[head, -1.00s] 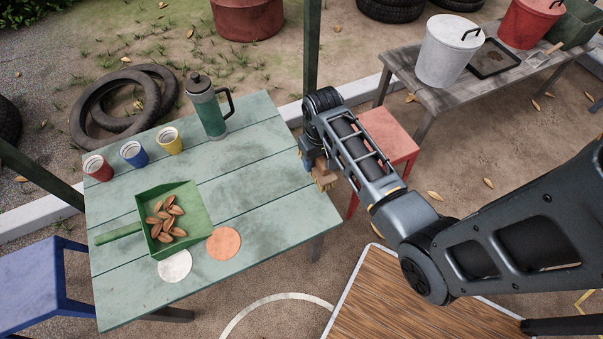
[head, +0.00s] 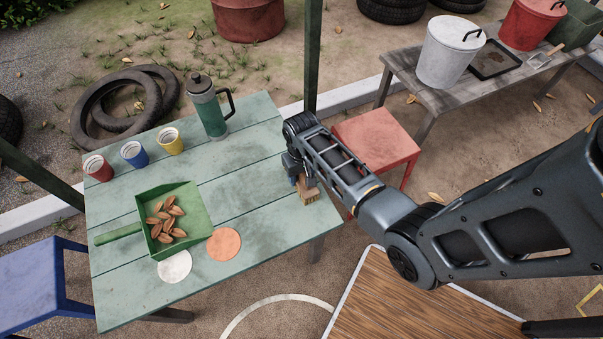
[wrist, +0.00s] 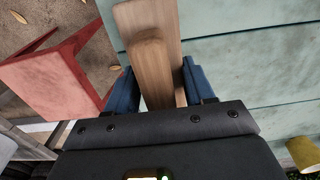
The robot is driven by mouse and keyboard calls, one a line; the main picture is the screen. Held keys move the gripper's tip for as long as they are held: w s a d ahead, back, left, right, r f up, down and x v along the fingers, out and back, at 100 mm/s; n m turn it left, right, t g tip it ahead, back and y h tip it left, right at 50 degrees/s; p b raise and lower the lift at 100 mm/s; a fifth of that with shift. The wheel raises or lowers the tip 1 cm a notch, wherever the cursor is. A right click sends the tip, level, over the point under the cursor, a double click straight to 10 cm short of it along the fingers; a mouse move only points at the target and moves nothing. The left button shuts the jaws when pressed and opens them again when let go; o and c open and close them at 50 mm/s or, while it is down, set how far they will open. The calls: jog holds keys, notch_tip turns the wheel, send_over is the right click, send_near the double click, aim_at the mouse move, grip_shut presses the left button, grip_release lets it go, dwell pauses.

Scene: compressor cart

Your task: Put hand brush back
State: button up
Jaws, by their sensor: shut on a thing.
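The hand brush (head: 309,193) has a wooden body and yellowish bristles. It is at the right edge of the green table (head: 262,146), partly hidden by my arm in the head view. My gripper (head: 297,180) is shut on it. In the wrist view the brush's wooden handle (wrist: 152,60) lies between the two blue fingers of my gripper (wrist: 158,88). The table's planks show behind the brush there. I cannot tell whether the bristles touch the table.
A green dustpan (head: 190,197) with several brown leaves lies on the table, near an orange disc (head: 224,244) and a white disc (head: 174,266). Three cups and a flask (head: 207,108) stand at the back. A red stool (head: 376,137) is right of the table.

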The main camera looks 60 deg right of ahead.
jog(key=shift+f, duration=0.15)
jog(key=o, duration=1.2)
jog(key=shift+c, duration=0.2)
notch_tip(320, 180, up, 12)
jog(key=shift+r+p, duration=0.2)
jog(key=shift+p, duration=0.4)
jog(key=s+a+n+t+h, duration=0.25)
jog(key=s+a+t, duration=0.45)
jog(key=s+a, duration=0.5)
jog(key=s+a+r+n+t, duration=0.1)
jog(key=s+a+r+t, duration=0.1)
jog(key=r, duration=0.6)
jog(key=s+a+r+n+t+y, duration=0.1)
jog(key=s+a+r+n+t, duration=0.1)
jog(key=s+r, duration=0.3)
jog(key=s+a+r+n+t+y, duration=0.1)
jog(key=s+r+t, duration=0.3)
jog(key=r, duration=0.8)
jog(key=shift+s+a+r, duration=0.25)
jog(key=shift+a+r, duration=0.05)
jog(key=shift+a, duration=0.6)
